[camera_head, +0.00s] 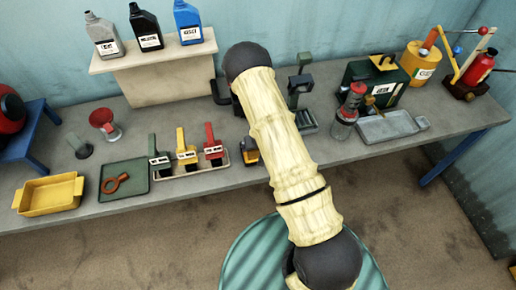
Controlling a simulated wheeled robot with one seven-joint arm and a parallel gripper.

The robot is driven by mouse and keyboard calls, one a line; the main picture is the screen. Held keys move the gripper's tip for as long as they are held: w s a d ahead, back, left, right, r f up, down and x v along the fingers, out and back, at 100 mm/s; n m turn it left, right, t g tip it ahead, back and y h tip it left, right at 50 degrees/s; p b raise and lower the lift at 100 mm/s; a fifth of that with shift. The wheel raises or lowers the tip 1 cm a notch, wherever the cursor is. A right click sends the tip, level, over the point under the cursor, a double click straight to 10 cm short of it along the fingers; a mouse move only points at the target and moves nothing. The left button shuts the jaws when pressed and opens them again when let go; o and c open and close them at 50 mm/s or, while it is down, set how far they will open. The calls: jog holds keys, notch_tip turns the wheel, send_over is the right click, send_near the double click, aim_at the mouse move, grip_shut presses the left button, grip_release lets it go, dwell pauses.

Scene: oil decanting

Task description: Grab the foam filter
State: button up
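I cannot pick out a foam filter with certainty. A brown-orange ring with a short handle (115,183) lies on a green tray (137,167) at the left of the bench; what it is made of is too small to tell. My arm, in a pale wrinkled cover with black joints, reaches from the bottom right up across the middle of the bench. My gripper does not show clearly; the far end of the arm is hidden behind its upper black joint. The arm covers part of the bench's middle.
The grey bench (225,200) also bears a yellow pan (48,194), a tray with green, yellow and red handled tools (187,153), a red funnel (104,123), a clear red-topped bottle (346,112), a metal tray (388,127) and a yellow can (420,62). Bottles (146,28) stand on a raised shelf.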

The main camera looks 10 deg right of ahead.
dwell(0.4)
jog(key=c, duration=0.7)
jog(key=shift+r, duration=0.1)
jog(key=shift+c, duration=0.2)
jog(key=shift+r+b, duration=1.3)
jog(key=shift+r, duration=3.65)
